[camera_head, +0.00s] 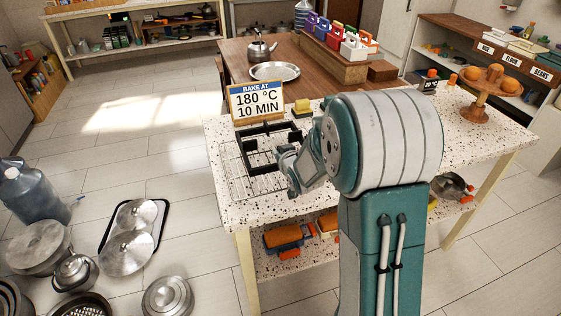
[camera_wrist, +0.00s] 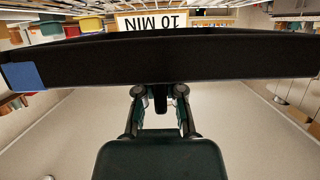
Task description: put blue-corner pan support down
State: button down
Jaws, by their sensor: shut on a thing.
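In the wrist view the pan support (camera_wrist: 160,55) is a wide black bar across the picture, with a blue corner (camera_wrist: 24,76) at the left end. My gripper (camera_wrist: 160,92) meets the bar at its middle. The blue corner cannot be made out in the head view. I cannot tell whether the frame touches the rack.
A "BAKE AT 180 °C 10 MIN" sign (camera_head: 257,102) stands at the counter's far left edge. A yellow block (camera_head: 302,107) is beside it. A wooden stand with orange balls (camera_head: 480,105) is at the right. The counter's front left strip (camera_head: 270,212) is clear.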

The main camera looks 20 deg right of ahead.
notch_tip(320, 180, down, 3)
jog(key=shift+w+d+f, duration=0.1)
jog(key=shift+f, duration=0.1)
jog(key=c, duration=0.7)
grip_release()
jog(key=shift+c, duration=0.2)
